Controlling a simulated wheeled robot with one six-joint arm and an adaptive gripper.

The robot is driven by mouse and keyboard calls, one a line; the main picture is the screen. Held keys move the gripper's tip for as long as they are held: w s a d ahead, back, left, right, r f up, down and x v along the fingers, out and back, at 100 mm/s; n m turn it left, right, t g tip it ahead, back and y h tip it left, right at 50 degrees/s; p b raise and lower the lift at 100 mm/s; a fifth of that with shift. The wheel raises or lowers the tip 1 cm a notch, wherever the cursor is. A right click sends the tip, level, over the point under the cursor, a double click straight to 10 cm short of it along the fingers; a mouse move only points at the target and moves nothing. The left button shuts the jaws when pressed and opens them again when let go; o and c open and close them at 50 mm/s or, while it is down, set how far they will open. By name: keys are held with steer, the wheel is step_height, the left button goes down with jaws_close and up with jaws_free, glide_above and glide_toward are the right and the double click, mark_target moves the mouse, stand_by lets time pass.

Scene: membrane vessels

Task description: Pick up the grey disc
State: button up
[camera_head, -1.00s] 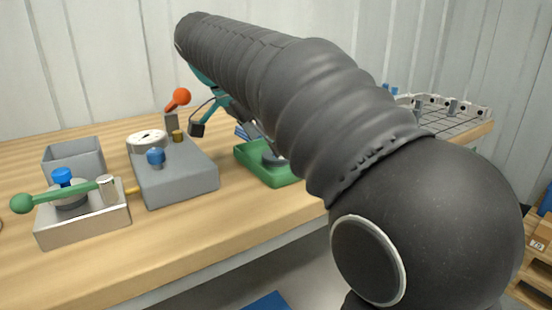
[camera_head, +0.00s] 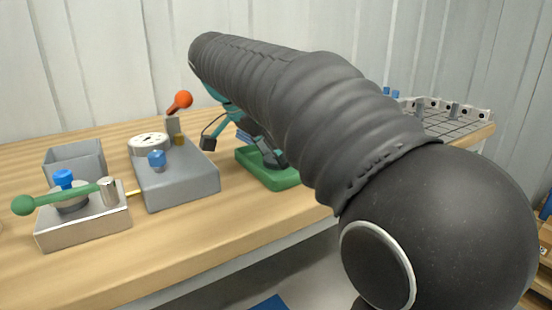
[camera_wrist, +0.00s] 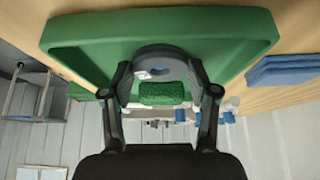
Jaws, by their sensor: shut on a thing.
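The grey disc (camera_wrist: 158,56) shows in the wrist view as a round grey piece with a hole or recess near its middle. It is at the green tray (camera_wrist: 90,28), between the two dark fingers of my gripper (camera_wrist: 160,72). The fingers are shut on the disc from both sides. I cannot tell whether the disc still touches the tray floor. In the head view my gripper (camera_head: 268,152) is at the green tray (camera_head: 283,181), and its dark fingers mostly hide the disc. A small textured green block (camera_wrist: 161,93) shows between the fingers in the wrist view.
Left of the tray stand a grey block (camera_head: 180,187) with a white round top and an orange-knobbed lever (camera_head: 182,100), a metal fixture (camera_head: 85,228) with a green handle, and a grey bin (camera_head: 62,157). A gridded rack (camera_head: 450,122) is at the back right.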

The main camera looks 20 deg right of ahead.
steer(key=shift+r, duration=0.5)
steer(key=r, duration=0.3)
steer(key=shift+s+d+r, duration=0.3)
steer(key=shift+d+r, duration=0.05)
steer(key=shift+d, duration=0.05)
steer(key=s+d+r, duration=0.7)
steer(key=d+r, duration=0.1)
steer(key=r, duration=0.2)
steer(key=shift+r+p, duration=0.15)
steer(key=shift+p, duration=0.15)
steer(key=shift+s, duration=0.15)
